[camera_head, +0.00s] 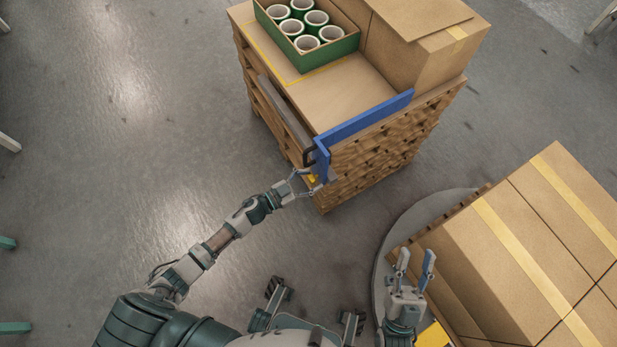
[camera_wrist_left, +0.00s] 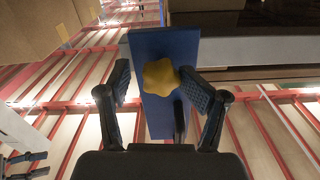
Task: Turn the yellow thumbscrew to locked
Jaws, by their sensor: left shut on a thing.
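The yellow thumbscrew (camera_head: 312,178) sits on the end of a blue bracket (camera_head: 323,160) at the near corner of the pallet stack. In the left wrist view the star-shaped yellow thumbscrew (camera_wrist_left: 160,77) stands on the face of the blue bracket (camera_wrist_left: 157,45). My left gripper (camera_head: 305,184) is at the thumbscrew, and its two fingers (camera_wrist_left: 157,84) lie on either side of it, shut on it. The right-hand finger touches or overlaps the knob's edge in that view. My right gripper (camera_head: 416,262) is open and empty, fingers pointing up the picture.
A green box of tape rolls (camera_head: 324,54) and a cardboard box (camera_head: 425,50) stand on the stacked pallets (camera_head: 385,145). A blue bar runs along the pallet's edge. Large taped cartons (camera_head: 535,250) stand at the right, near my right gripper.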

